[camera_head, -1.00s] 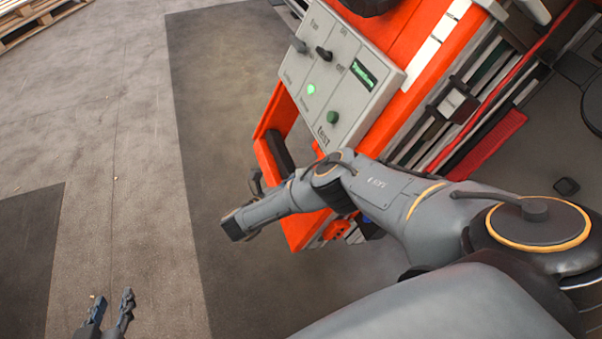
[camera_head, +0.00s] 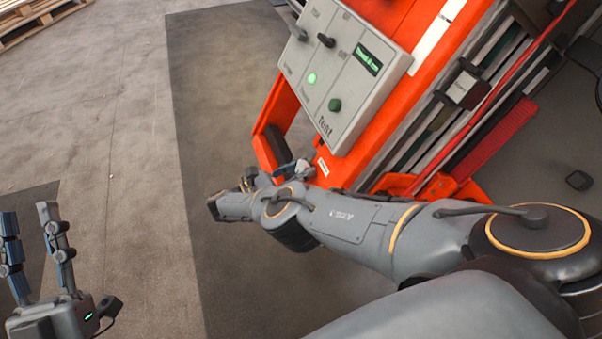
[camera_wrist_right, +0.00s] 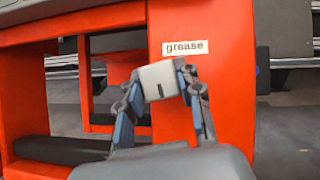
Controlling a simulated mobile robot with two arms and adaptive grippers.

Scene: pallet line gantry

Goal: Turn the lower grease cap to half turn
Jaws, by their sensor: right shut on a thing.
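A light grey grease cap (camera_wrist_right: 157,76) with a small dark mark on its face sits in front of the orange machine in the right wrist view. My right gripper (camera_wrist_right: 158,88) is shut on it, with one finger on each side. A white label reading "grease" (camera_wrist_right: 185,47) is just above and right of the cap. Whether another cap exists is not visible. In the head view my right arm hides most of the cap area. My left gripper (camera_head: 28,215) is open and empty above the floor at the far left.
A grey control panel (camera_head: 345,75) with knobs, a lit green lamp and a small display stands on the orange machine (camera_head: 410,85), above my right arm. Dark mats lie on the open floor at left. A wooden pallet (camera_head: 35,18) is at the top left.

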